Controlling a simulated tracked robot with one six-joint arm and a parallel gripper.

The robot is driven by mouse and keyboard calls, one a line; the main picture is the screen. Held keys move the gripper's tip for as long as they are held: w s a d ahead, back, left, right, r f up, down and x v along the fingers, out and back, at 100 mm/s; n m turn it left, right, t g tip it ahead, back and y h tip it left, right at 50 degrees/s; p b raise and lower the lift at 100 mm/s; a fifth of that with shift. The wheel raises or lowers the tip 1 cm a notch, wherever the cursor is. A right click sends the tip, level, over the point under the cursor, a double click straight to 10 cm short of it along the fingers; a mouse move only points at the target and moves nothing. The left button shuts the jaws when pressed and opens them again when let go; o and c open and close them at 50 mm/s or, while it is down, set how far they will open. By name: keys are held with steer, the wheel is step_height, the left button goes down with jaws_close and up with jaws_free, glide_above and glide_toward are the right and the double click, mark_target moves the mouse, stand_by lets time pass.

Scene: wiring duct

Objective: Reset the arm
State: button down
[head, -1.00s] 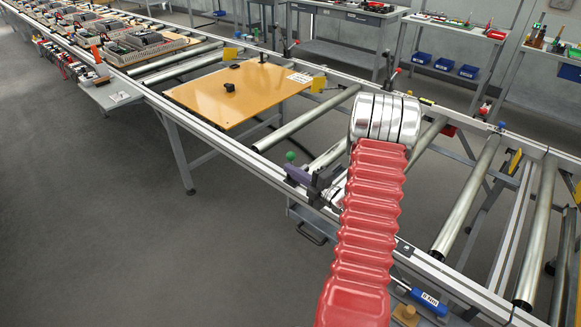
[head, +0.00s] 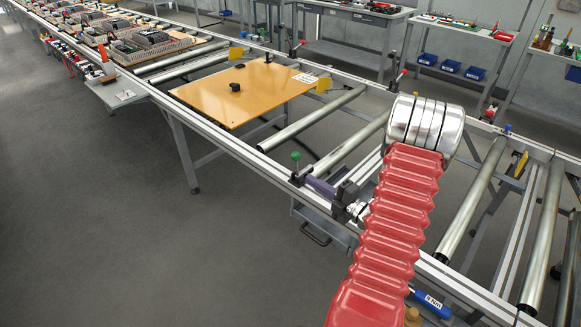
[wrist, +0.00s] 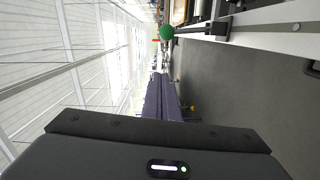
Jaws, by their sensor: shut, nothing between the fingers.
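My gripper (head: 309,181) has purple fingers and shows in the head view just left of my red-sleeved arm, over the near rail of the roller conveyor. In the wrist view the purple fingers (wrist: 160,78) lie together, shut with nothing between them. The fingers point away from my arm, toward the left of the head view. A green-knobbed clamp (head: 295,157) stands on the near rail close to the fingertips. Its green knob also shows in the wrist view (wrist: 167,32). My arm hides part of the conveyor behind it.
An orange-brown board (head: 240,98) with a black knob lies on the conveyor. Bare rollers (head: 312,118) lie to its right. Trays of parts (head: 150,48) stand at the far left. A blue-handled tool (head: 430,303) sits near the rail, lower right. Grey floor is clear in front.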

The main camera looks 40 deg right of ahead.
stand_by(0.3)
steer(key=s+a+n+g+y, duration=0.4)
steer(key=a+n+g, duration=0.3)
steer(key=a+n, duration=0.65)
steer(key=s+a+n+g+y, duration=0.3)
steer(key=s+a+n+g, duration=0.25)
steer(key=a+n, duration=0.8)
steer(key=s+a+r+n+h, duration=0.2)
steer(key=a+r+n+h, duration=0.2)
steer(key=r+n, duration=0.5)
steer(key=s+a+r+n+h, duration=0.2)
steer(key=a+r+n+h, duration=0.2)
steer(key=n, duration=1.4)
steer(key=a+r, duration=0.3)
steer(key=r, duration=0.3)
steer(key=shift+s+a+n, duration=0.2)
steer(key=shift+s+n, duration=0.1)
steer(key=shift+s, duration=0.1)
